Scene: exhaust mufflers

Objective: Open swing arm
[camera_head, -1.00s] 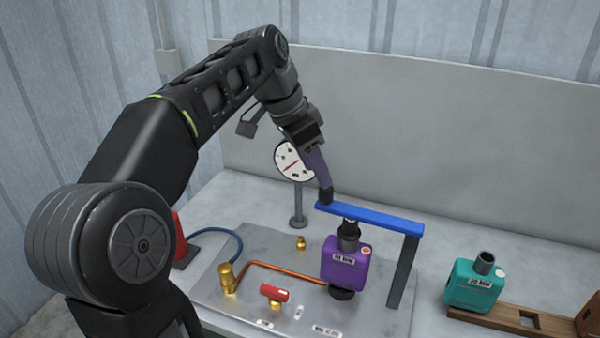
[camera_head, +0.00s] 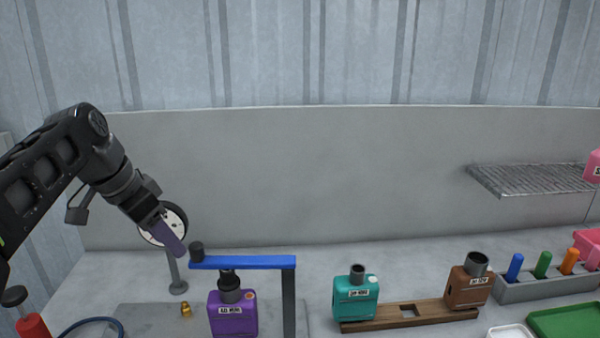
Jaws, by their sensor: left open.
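The blue swing arm (camera_head: 245,262) runs level from its dark post (camera_head: 289,300) to the left, above the purple muffler (camera_head: 233,318). A dark knob (camera_head: 196,251) stands on its left end. The muffler's dark neck (camera_head: 229,284) rises to just under the arm; whether they touch is unclear. My left gripper (camera_head: 176,246) points down and right from the left, its purplish fingers beside the knob in the picture. It is open, though the gap between its fingers is hard to see, and contact with the knob cannot be told. My right gripper is out of view.
A round gauge (camera_head: 163,224) on a stand is partly behind my left gripper. A teal muffler (camera_head: 355,294) and a brown muffler (camera_head: 470,283) stand on a wooden rack (camera_head: 408,312) to the right. A wire shelf (camera_head: 530,178) juts from the back panel.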

